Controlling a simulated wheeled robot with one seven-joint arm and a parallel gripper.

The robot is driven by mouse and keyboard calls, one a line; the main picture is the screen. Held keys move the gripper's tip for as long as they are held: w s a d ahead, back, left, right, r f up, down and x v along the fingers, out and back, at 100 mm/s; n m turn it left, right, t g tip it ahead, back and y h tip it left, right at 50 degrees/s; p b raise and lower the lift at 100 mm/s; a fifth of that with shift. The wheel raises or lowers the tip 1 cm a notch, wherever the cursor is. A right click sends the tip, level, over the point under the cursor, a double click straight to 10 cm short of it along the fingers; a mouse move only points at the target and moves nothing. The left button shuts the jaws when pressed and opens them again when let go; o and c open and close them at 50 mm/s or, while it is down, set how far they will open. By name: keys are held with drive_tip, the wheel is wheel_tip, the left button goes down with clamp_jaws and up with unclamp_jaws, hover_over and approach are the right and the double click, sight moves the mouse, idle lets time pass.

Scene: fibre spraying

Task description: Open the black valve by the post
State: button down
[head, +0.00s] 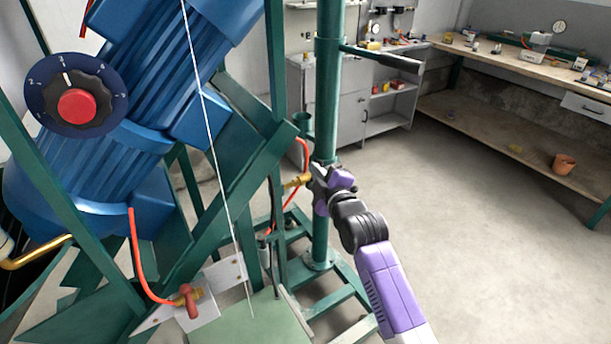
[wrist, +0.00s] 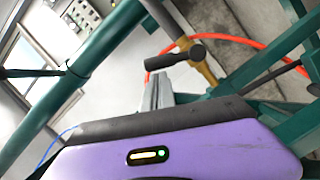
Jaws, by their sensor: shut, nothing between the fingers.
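The black valve handle (wrist: 172,61) shows in the wrist view, a short dark bar with a round knob end on a brass fitting (wrist: 205,68). In the head view the brass fitting (head: 297,182) sits just left of the green post (head: 326,90), and the handle is mostly hidden by my gripper. My gripper (head: 317,177) is beside the fitting, in front of the post. In the wrist view my grey fingers (wrist: 157,92) are together and empty, just below the handle; I cannot tell whether they touch it.
A red hose (wrist: 258,64) runs from the fitting. Green frame bars and the blue motor (head: 150,110) with a dial (head: 77,97) stand left. A red-handled valve (head: 188,299) is low at left. The floor right of my arm is clear, up to a workbench (head: 520,65).

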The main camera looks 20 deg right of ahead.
drive_tip(key=w+d+f+m+g+y+b, duration=0.2)
drive_tip(key=d+m+b, duration=0.3)
drive_tip(key=m, duration=0.3)
drive_tip(key=s+d+r+p, duration=0.1)
drive_tip(key=s+r+p, duration=0.1)
drive_tip(key=s+r, duration=0.4)
drive_tip(key=s, duration=0.4)
drive_tip(key=shift+s, duration=0.2)
idle(0.3)
idle(0.4)
